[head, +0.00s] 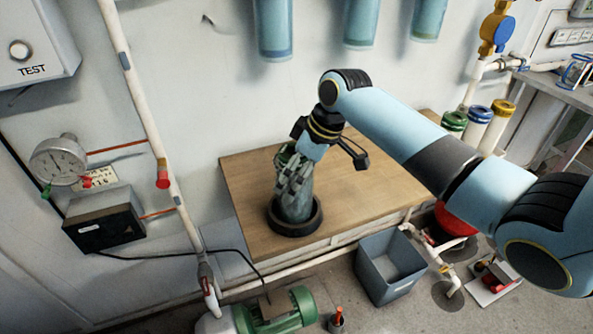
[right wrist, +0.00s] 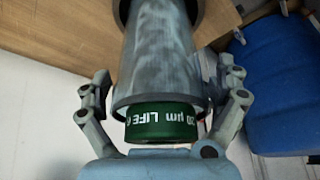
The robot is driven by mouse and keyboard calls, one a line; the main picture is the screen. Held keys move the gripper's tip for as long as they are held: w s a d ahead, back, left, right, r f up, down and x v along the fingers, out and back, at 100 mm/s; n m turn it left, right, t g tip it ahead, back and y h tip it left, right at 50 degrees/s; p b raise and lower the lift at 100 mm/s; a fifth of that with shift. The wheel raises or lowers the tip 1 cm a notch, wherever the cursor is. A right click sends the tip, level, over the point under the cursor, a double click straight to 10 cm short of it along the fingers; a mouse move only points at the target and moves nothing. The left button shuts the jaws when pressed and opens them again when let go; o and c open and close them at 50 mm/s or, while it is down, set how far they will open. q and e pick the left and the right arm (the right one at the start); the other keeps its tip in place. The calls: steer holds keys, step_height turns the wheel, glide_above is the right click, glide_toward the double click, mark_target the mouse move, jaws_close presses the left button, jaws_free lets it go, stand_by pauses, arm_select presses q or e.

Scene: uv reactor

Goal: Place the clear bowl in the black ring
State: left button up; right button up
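The clear bowl (head: 297,205) is a greyish see-through cylinder standing upright on the wooden table, its lower end inside the black ring (head: 274,223). In the right wrist view the bowl (right wrist: 158,60) runs away from me to the dark ring (right wrist: 210,18) at the top. A green band with white lettering (right wrist: 160,122) shows at the bowl's near end. My right gripper (head: 292,180) is above and around the bowl, pointing down. In the right wrist view its fingers (right wrist: 165,92) are spread on both sides, with gaps to the bowl's wall. My left gripper is not in view.
The wooden table top (head: 385,195) is otherwise clear. Three capped cylinders (head: 480,125) stand behind its right end. A grey bin (head: 390,265) and a green motor (head: 290,308) are on the floor in front. Blue cylinders (head: 362,20) hang on the wall above.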

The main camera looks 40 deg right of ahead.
stand_by(0.3)
steer(key=v, duration=1.2)
steer(key=shift+r, duration=0.15)
